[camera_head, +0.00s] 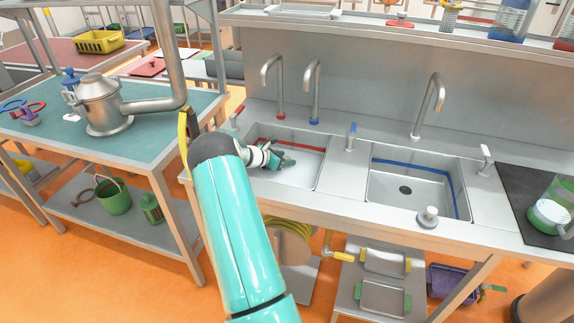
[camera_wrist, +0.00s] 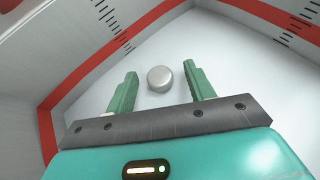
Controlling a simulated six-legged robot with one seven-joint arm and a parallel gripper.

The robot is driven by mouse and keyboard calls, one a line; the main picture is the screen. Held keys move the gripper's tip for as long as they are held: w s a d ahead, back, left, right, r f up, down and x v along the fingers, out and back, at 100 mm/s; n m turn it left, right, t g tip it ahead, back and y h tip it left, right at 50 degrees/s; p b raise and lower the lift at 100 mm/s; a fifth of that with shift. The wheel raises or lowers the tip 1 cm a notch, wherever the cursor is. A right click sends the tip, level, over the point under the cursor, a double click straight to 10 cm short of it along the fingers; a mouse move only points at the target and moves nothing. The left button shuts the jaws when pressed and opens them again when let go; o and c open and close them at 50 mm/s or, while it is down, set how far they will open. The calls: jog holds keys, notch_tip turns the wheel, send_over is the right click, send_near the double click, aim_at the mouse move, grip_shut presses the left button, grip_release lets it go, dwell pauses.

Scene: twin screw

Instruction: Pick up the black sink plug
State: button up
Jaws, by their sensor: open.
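My gripper (camera_head: 284,162) is inside the left sink (camera_head: 312,172), the one with the red stripe. In the wrist view my gripper (camera_wrist: 160,70) has its two green fingers apart, with nothing clamped. A round silver-grey knob (camera_wrist: 160,78) shows between the fingers against the sink's pale floor; the frames do not show whether it touches them. I cannot tell whether it belongs to the black sink plug, as no black part shows around it. In the head view my arm and gripper hide part of the left sink. A small dark disc (camera_head: 405,190) lies at the bottom of the right sink.
The right sink (camera_head: 380,195) has a blue stripe. A grey knobbed piece (camera_head: 428,217) stands at its front edge. Taps (camera_head: 271,85) rise behind the sinks. In the wrist view, red-striped sink walls (camera_wrist: 92,62) stand close around my gripper.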

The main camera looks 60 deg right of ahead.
jog(key=shift+x, duration=0.85)
jog(key=c, duration=1.1)
jog(key=shift+o, duration=0.2)
